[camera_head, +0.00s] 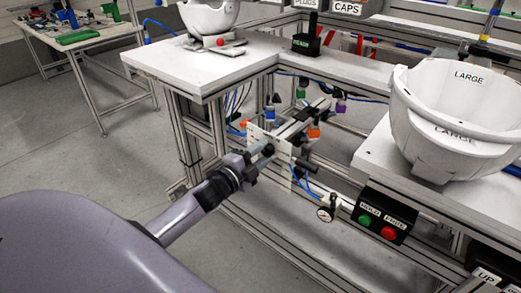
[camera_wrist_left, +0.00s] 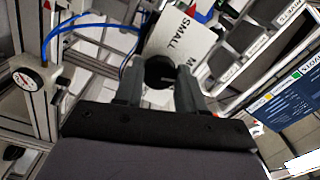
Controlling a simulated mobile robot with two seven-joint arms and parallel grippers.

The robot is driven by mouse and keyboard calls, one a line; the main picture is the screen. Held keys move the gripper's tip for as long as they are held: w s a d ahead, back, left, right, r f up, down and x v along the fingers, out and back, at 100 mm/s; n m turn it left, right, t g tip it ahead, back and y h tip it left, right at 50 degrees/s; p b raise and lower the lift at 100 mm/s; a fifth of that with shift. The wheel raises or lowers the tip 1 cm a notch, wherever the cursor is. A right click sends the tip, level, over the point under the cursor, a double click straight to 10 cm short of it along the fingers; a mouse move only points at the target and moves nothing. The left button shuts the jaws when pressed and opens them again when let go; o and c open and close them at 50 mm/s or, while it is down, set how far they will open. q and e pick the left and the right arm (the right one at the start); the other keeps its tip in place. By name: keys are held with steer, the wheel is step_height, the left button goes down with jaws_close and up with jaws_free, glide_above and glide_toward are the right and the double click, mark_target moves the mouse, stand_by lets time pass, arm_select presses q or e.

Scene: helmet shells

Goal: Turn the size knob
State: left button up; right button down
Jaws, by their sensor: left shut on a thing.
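The size knob (camera_wrist_left: 160,72) is a round black knob on a white panel (camera_wrist_left: 192,42) in the left wrist view. The panel reads SMALL, with a second word partly hidden that begins with M. My left gripper (camera_wrist_left: 160,80) has its two grey fingers on either side of the knob and is shut on it. In the head view my left gripper (camera_head: 259,163) reaches from the left to the white panel (camera_head: 283,151) under the bench, and its fingers hide most of the knob. My right gripper is in neither view.
A white shell marked LARGE (camera_head: 440,112) stands on the right bench. A black box with a green and a red button (camera_head: 383,223) and a gauge (camera_head: 325,214) sit near the panel. Metal frame posts and blue hoses are close by.

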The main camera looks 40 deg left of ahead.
arm_select(q)
steer(key=n+p, duration=0.1)
steer(key=n, duration=0.2)
steer(key=shift+n+p, duration=0.4)
steer(key=n+p, duration=0.2)
steer(key=n, duration=0.2)
steer(key=shift+d+n, duration=0.1)
steer(key=shift+n, duration=0.2)
steer(key=n+p, duration=0.1)
steer(key=n, duration=0.3)
steer(key=shift+f+n+p, duration=0.1)
steer(key=shift+n+p, duration=0.2)
steer(key=o, duration=1.1)
steer(key=shift+c, duration=0.2)
steer(key=shift+s, duration=0.1)
steer(key=s, duration=0.7)
steer(key=shift+a, duration=0.2)
